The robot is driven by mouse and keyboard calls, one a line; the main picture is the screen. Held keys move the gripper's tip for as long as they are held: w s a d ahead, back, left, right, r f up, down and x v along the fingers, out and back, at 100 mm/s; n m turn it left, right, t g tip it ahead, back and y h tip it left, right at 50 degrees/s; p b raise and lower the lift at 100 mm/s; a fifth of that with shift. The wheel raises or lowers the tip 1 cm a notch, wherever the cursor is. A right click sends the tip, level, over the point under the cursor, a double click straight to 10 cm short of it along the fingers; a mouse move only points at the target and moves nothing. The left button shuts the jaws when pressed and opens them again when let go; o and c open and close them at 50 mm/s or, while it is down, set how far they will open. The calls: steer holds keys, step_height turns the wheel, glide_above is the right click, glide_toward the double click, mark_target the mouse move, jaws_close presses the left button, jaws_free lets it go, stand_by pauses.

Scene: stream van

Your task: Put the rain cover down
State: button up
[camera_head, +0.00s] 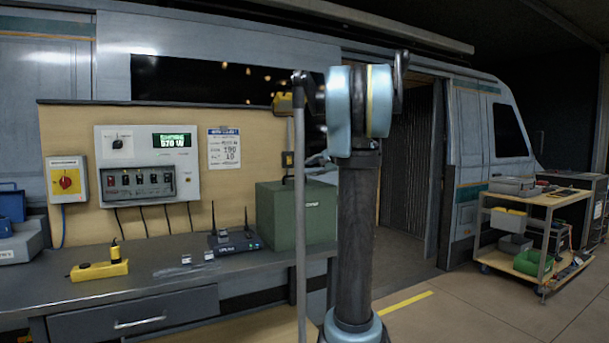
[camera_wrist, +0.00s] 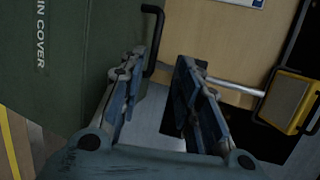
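The rain cover (camera_head: 297,214) is a dark green box-shaped cover standing at the right end of the bench. In the wrist view its green face (camera_wrist: 45,60) with the letters "IN COVER" fills the left side. A black bent handle (camera_wrist: 158,38) stands out beside its edge. My gripper (camera_wrist: 160,68) is open, its two fingers well apart. The handle's lower end shows by the left fingertip; I cannot tell whether they touch. Nothing is clearly held. In the head view my arm hides most of the gripper.
On the bench (camera_head: 150,300) are a black wireless unit (camera_head: 235,242) with antennas and a yellow socket block (camera_head: 98,270). A control panel (camera_head: 148,163) hangs on the board behind. A yellow box (camera_wrist: 288,100) shows at right. A loaded cart (camera_head: 535,228) stands right, with free floor before it.

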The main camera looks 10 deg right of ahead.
steer(key=s+a+f+n+g+h, duration=0.1)
steer(key=s+a+f+n+g, duration=0.15)
steer(key=s+f, duration=0.4)
steer(key=s+a+f+n+g, duration=0.2)
steer(key=s+a+f, duration=0.2)
steer(key=s, duration=0.6)
steer(key=s+a+f+n+g+h, duration=0.1)
steer(key=s+a+f+n+g, duration=0.2)
steer(key=s+f, duration=0.45)
steer(key=s+d+f+n+g+h, duration=0.1)
steer(key=s+d+f+n+h, duration=0.1)
steer(key=s+f, duration=0.7)
steer(key=s+d+f+n+g+h, duration=0.1)
steer(key=s+d+f+n+h, duration=0.1)
steer(key=s+f, duration=0.8)
steer(key=s+n+h, duration=0.1)
steer(key=s, duration=0.5)
steer(key=shift+h, duration=0.4)
steer(key=shift+w, duration=0.1)
